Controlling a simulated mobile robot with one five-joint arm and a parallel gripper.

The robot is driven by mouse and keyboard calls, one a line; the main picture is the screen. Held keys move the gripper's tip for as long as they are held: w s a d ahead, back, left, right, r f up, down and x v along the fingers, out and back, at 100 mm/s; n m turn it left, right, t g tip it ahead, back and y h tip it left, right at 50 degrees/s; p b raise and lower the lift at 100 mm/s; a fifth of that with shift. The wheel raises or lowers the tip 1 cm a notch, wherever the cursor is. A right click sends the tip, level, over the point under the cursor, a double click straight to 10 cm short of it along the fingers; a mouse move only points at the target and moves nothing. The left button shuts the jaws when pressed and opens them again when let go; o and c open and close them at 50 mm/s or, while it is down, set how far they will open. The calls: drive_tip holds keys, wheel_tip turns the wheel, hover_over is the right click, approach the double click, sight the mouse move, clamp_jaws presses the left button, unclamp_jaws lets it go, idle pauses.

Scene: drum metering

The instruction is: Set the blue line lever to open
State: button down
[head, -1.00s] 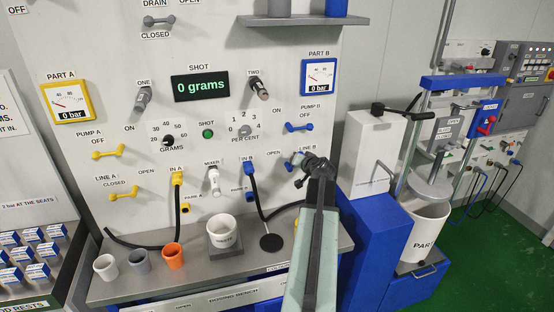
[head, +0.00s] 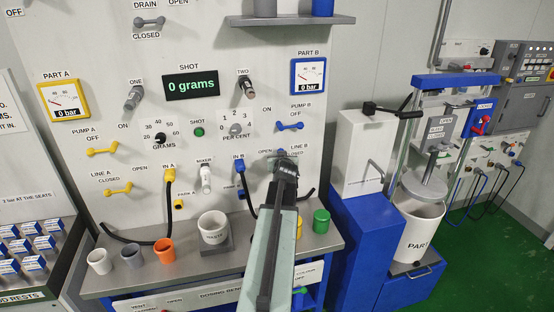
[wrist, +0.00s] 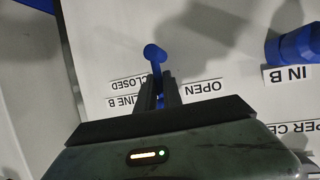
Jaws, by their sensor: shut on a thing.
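The blue line lever, Line B, shows in the wrist view (wrist: 155,54) as a blue rod with a round end. It stands between the OPEN label (wrist: 202,89) and the CLOSED label (wrist: 128,84), which appear upside down. My gripper (wrist: 160,88) has its two dark fingers shut on the lever. In the head view my gripper (head: 286,165) is at the panel just below the OPEN and LINE B lettering and hides most of the lever. I cannot tell the lever's exact angle from there.
The blue IN B fitting (head: 239,167) with its black hose is just left of my gripper. The blue Pump B lever (head: 289,126) is above. A green cup (head: 321,221) stands on the bench below right. A white box (head: 367,150) on a blue cabinet stands to the right.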

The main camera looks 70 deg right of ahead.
drive_tip(key=shift+w, duration=0.25)
drive_tip(key=c, duration=1.9)
unclamp_jaws()
drive_tip(key=o, duration=0.4)
drive_tip(key=shift+w+f, duration=0.1)
drive_tip(key=shift+s, duration=0.2)
drive_tip(key=p+v, duration=0.3)
drive_tip(key=v, duration=0.4)
drive_tip(key=shift+a+r, duration=0.2)
drive_tip(key=shift+a, duration=0.15)
drive_tip(key=shift+s, duration=0.15)
